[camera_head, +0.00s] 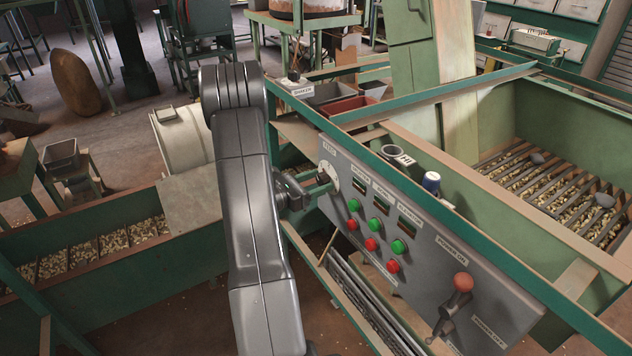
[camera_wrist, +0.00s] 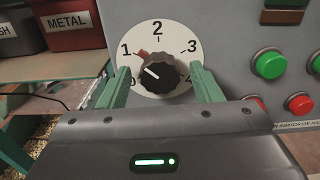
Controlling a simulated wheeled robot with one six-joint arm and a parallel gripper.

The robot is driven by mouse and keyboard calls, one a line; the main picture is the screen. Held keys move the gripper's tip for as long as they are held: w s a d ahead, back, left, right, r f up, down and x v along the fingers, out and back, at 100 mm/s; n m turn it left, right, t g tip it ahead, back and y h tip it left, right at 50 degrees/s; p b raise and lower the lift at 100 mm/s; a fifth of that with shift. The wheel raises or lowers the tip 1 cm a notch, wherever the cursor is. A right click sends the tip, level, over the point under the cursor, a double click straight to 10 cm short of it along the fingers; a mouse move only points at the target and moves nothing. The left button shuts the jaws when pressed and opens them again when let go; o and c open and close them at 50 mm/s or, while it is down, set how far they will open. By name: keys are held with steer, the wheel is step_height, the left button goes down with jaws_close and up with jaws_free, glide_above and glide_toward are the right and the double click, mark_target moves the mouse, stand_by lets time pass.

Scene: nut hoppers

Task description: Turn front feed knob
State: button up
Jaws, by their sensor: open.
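A red pointer beside the knob lies near the 1, and a white line on the knob slants up-left. In the head view the dial (camera_head: 329,172) is at the left end of the grey control panel, partly hidden by my gripper (camera_head: 318,191). In the wrist view my gripper (camera_wrist: 158,76) is open, its green fingers left and right of the knob, with a visible gap on each side.
Green buttons (camera_wrist: 269,64) and red buttons (camera_wrist: 300,104) are right of the dial. A lever with a red ball (camera_head: 463,282) is farther along the panel. A red METAL bin (camera_wrist: 70,25) stands to the left. A green rail (camera_head: 420,195) runs above the panel.

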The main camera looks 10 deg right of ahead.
steer(key=c, duration=1)
steer(key=shift+f+m+b, duration=0.15)
steer(key=shift+m+b, duration=0.15)
steer(key=shift+b, duration=0.35)
